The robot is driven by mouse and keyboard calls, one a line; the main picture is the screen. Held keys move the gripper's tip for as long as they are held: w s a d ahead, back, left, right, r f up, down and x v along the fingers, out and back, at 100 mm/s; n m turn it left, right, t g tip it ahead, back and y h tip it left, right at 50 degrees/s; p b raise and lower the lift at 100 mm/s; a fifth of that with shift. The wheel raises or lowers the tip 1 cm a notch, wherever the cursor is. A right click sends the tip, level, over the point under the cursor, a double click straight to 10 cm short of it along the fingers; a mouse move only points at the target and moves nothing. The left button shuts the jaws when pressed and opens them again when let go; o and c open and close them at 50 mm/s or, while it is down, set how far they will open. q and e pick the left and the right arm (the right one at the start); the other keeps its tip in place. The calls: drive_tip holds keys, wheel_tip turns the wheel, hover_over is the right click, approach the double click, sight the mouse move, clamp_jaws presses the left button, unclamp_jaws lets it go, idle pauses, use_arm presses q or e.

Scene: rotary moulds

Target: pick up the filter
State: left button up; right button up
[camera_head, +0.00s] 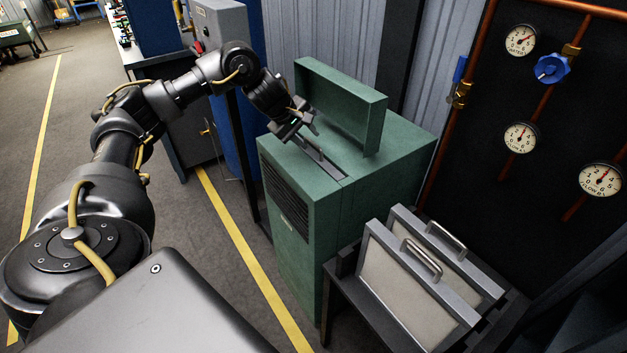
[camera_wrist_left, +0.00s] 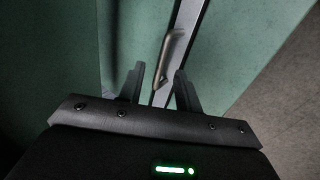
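A green cabinet (camera_head: 320,215) stands in the middle of the head view with its top lid (camera_head: 345,105) raised. A filter (camera_head: 322,160) sits in the slot in its top; only its grey upper edge shows. In the left wrist view the filter's metal handle (camera_wrist_left: 172,52) lies ahead of and partly between my fingers. My left gripper (camera_head: 302,126) is over the slot's far end, and its two fingers (camera_wrist_left: 160,78) are apart. I cannot tell whether they touch the handle. My right gripper is not in view.
Two framed filters with handles, a front one (camera_head: 405,290) and a rear one (camera_head: 467,262), stand on a dark stand (camera_head: 345,287) right of the cabinet. A panel with copper pipes, gauges and a blue valve (camera_head: 551,68) is behind. Floor left of the cabinet is open.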

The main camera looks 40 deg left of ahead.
use_arm(q)
drive_tip(key=shift+x, duration=1.05)
clamp_jaws()
idle(0.6)
